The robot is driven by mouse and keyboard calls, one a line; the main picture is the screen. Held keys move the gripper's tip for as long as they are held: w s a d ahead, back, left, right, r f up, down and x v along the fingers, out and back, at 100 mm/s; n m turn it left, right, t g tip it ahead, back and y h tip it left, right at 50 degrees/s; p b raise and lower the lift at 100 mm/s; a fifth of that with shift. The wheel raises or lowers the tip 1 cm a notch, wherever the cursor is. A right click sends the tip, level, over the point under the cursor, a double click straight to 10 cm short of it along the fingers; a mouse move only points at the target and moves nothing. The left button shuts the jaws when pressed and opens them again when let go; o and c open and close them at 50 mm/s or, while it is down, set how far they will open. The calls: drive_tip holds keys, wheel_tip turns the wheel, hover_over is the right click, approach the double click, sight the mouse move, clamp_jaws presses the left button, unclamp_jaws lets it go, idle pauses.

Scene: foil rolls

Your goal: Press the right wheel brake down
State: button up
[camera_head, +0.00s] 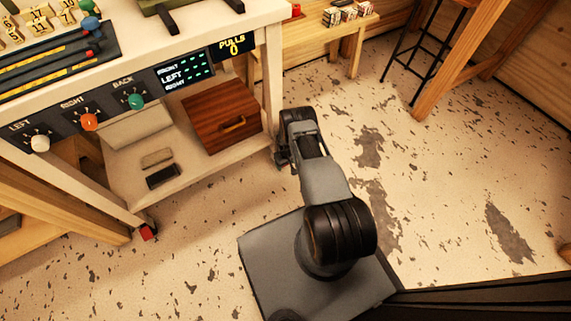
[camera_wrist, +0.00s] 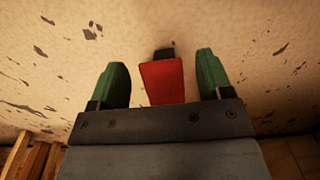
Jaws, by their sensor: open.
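A red brake pedal (camera_wrist: 163,85) with a dark end shows in the wrist view, close to the camera and between my two green fingers. My gripper (camera_wrist: 161,62) is open, with one finger on each side of the pedal and a gap visible on both sides. I cannot tell whether the pedal is up or down. In the head view my gripper is low by the cart's right front leg (camera_head: 272,85), and my arm hides the brake there. Another red brake (camera_head: 148,232) shows at the foot of the left front leg.
The white cart has a lower shelf with a brown wooden box (camera_head: 222,115) and small blocks. White, orange and green knobs (camera_head: 90,121) line its front edge. A wooden bench (camera_head: 340,30) and a dark stool stand behind. The speckled floor to the right is clear.

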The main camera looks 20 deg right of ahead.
drive_tip(key=shift+c, duration=0.3)
drive_tip(key=c, duration=0.9)
drive_tip(key=shift+o, duration=0.2)
drive_tip(key=shift+f+t+p, duration=0.1)
drive_tip(key=shift+t+p, duration=0.35)
drive_tip(key=shift+t, duration=0.15)
drive_tip(key=p, duration=0.3)
drive_tip(key=shift+w+t+p, duration=0.1)
drive_tip(key=shift+t+p, duration=0.2)
drive_tip(key=shift+t, duration=0.1)
drive_tip(key=shift+f+t+p, duration=0.2)
drive_tip(key=shift+t+p, duration=0.1)
drive_tip(key=shift+p, duration=0.85)
drive_tip(key=shift+f+p, duration=0.2)
drive_tip(key=shift+p, duration=0.25)
drive_tip(key=shift+f, duration=0.1)
drive_tip(key=o, duration=0.9)
